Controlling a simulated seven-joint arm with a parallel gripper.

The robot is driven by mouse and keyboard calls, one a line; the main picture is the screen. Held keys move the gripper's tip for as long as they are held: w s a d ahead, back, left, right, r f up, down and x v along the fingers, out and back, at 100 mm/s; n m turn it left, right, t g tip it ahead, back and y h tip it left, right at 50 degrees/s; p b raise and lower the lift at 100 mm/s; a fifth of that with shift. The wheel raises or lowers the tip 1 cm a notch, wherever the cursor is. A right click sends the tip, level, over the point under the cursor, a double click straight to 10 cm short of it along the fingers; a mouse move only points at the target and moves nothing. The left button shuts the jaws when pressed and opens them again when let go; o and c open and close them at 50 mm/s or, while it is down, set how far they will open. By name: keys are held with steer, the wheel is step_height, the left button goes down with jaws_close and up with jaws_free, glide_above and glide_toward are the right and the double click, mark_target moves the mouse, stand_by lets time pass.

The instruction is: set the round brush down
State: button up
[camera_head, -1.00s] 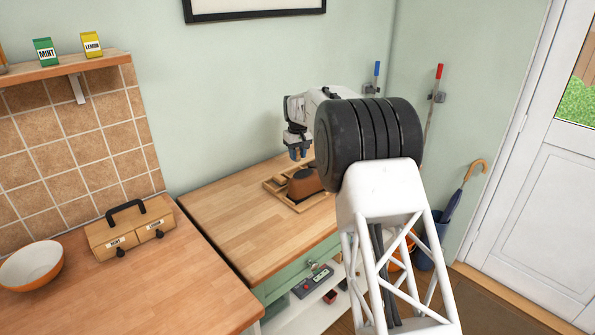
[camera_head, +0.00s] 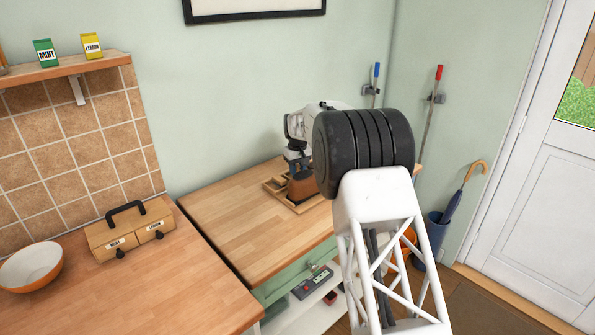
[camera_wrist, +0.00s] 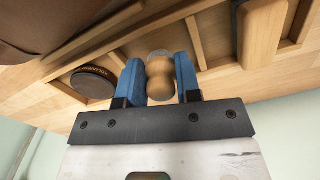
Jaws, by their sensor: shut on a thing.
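My gripper (camera_wrist: 160,80) is shut on the round brush (camera_wrist: 159,76), its blue fingers on either side. The brush's rounded wooden handle shows between them, with a pale part beyond it. In the wrist view it is over a wooden tray (camera_wrist: 205,51) with divider strips; whether it touches the tray's floor I cannot tell. In the head view my gripper (camera_head: 298,164) is low over the tray (camera_head: 274,187) on the far counter, and the brush cannot be made out there.
A brown leather-like thing (camera_wrist: 50,20) and a dark round tin (camera_wrist: 92,83) are close by in the wrist view. A wooden block (camera_wrist: 262,30) is at the right. The counter left of the tray (camera_head: 225,215) is clear.

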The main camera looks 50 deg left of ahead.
mark_target(298, 165)
steer(key=shift+f, duration=0.3)
steer(key=shift+f, duration=0.15)
steer(key=o, duration=0.6)
steer(key=shift+c, duration=0.2)
steer(key=shift+r, duration=6.15)
